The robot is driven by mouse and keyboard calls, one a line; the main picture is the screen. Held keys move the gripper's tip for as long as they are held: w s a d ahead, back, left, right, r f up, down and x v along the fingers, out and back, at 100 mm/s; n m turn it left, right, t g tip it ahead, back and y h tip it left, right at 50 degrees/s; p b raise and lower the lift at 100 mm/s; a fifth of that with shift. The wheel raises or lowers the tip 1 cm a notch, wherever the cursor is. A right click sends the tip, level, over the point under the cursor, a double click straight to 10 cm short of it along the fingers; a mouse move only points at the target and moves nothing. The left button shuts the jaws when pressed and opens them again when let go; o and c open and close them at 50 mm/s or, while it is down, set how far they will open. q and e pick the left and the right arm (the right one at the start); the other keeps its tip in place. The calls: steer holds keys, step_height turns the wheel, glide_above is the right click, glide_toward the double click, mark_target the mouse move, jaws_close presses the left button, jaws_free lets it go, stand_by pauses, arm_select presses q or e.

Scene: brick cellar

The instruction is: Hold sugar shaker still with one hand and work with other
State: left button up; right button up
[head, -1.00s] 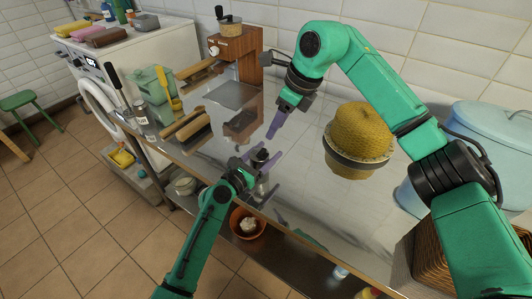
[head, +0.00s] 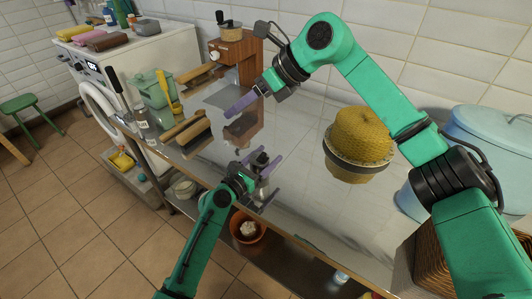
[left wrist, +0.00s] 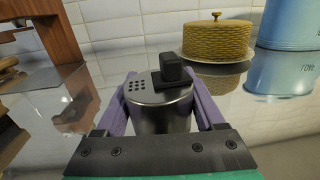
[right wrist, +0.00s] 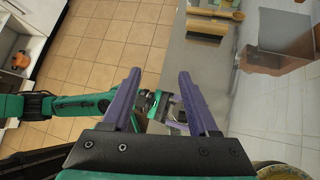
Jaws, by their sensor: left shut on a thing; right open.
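The sugar shaker (left wrist: 160,103) is a metal cylinder with a perforated lid and a dark square flap on top. It stands upright between the purple fingers of my left gripper (head: 263,166), which is shut on it near the counter's front edge. In the head view the shaker is small and partly hidden by the fingers. My right gripper (head: 240,104) is open and empty, above the counter, behind and left of the shaker. In the right wrist view its spread fingers (right wrist: 155,100) have nothing between them, and my left arm shows below.
A woven domed cake cover (head: 362,135) and a blue bin (head: 485,150) are to the right. The reflective counter (head: 295,130) is clear in the middle.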

steer(key=a+r+m+t+y, duration=0.25)
steer(key=r+y, duration=0.25)
steer(key=r, duration=0.6)
steer(key=a+r+m+t+y, duration=0.1)
steer(key=r+m+y, duration=0.4)
steer(key=r, duration=0.6)
steer(key=w+d+r+m+t+h, duration=0.3)
steer(key=w+d+m+t, duration=0.3)
steer(key=m, duration=0.3)
steer(key=w+d+r+m+t+h, duration=0.3)
steer(key=w+d+m+t, duration=0.15)
steer(key=m+t, duration=0.35)
steer(key=m+g+h, duration=0.9)
steer(key=m+g, duration=0.3)
steer(key=g, duration=0.6)
glide_toward(264, 155)
steer(key=x, duration=0.8)
steer(key=shift+f, duration=0.1)
jaws_close()
